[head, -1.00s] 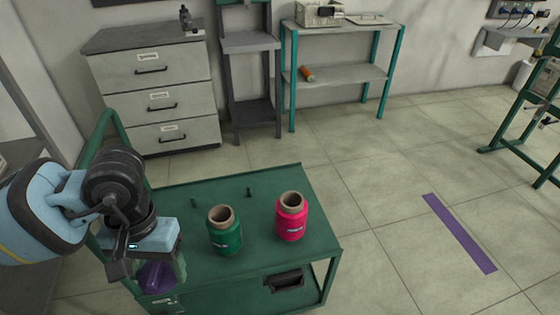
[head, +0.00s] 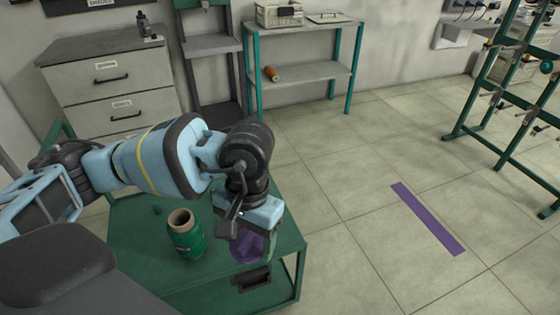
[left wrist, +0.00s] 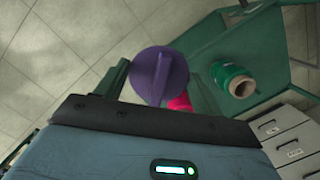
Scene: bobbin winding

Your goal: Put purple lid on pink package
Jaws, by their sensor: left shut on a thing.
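My left gripper (head: 250,230) is shut on the purple lid (head: 246,247), which hangs below it over the right part of the green cart. In the left wrist view the lid (left wrist: 158,73) is a round purple disc with a raised ridge, between the fingers. The pink package is hidden behind the gripper and lid in the head view. In the left wrist view a bit of the pink package (left wrist: 179,103) shows past the lid's edge. I cannot tell whether lid and package touch. My right gripper is not in view.
A green spool (head: 186,238) stands on the green cart (head: 135,240), left of the gripper. Drawers (head: 110,80) and a teal-legged shelf (head: 305,72) stand along the wall. A purple strip (head: 428,218) marks the open floor at right.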

